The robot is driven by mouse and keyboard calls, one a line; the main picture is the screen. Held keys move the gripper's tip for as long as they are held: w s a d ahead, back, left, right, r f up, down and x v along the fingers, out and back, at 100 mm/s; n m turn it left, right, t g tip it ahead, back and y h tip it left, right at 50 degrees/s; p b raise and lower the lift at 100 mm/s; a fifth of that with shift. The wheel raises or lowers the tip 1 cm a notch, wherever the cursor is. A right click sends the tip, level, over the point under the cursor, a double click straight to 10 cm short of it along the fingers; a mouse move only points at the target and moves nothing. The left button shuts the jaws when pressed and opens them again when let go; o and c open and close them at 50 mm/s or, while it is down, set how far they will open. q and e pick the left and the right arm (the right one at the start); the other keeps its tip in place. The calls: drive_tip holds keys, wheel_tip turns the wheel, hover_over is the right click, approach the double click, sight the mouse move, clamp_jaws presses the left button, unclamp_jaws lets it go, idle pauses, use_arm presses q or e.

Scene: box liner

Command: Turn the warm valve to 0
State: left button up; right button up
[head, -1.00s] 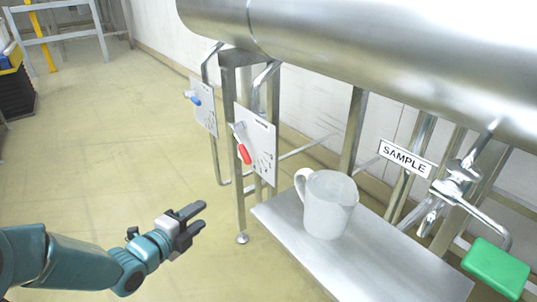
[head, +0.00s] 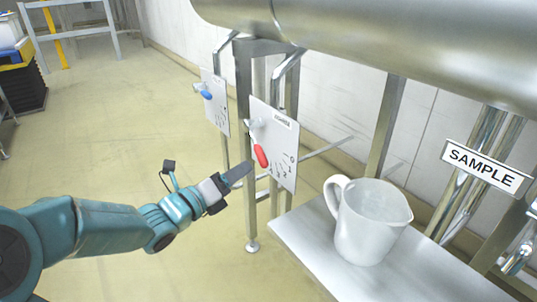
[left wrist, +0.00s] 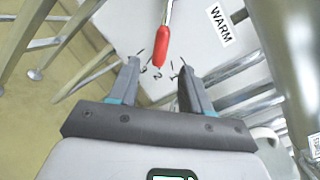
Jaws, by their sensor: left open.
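The warm valve has a red-tipped lever (head: 261,155) on a white panel (head: 285,138) with a printed number scale. The lever hangs down and slightly right, toward the 4 end of the scale; 0 is higher on the right. My left gripper (head: 240,172) is just left of and below the red grip. In the left wrist view the open fingers (left wrist: 160,76) are spread, with the red grip (left wrist: 161,46) ahead of and between their tips, apparently untouched. A WARM label (left wrist: 219,22) shows on the panel there. My right gripper is not in view.
A second panel with a blue-handled lever (head: 207,95) stands farther back on the left. A white jug (head: 367,232) sits on a metal shelf (head: 310,238) to the right. A large steel pipe (head: 400,40) runs overhead. A frame leg (head: 249,210) stands near my gripper.

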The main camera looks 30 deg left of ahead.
sight(264, 155)
use_arm(q)
drive_tip(key=w, duration=0.3)
drive_tip(key=w+d, duration=0.1)
drive_tip(key=w, duration=0.3)
drive_tip(key=w+b, duration=0.1)
drive_tip(key=w, duration=0.3)
drive_tip(key=shift+d, duration=0.2)
clamp_jaws()
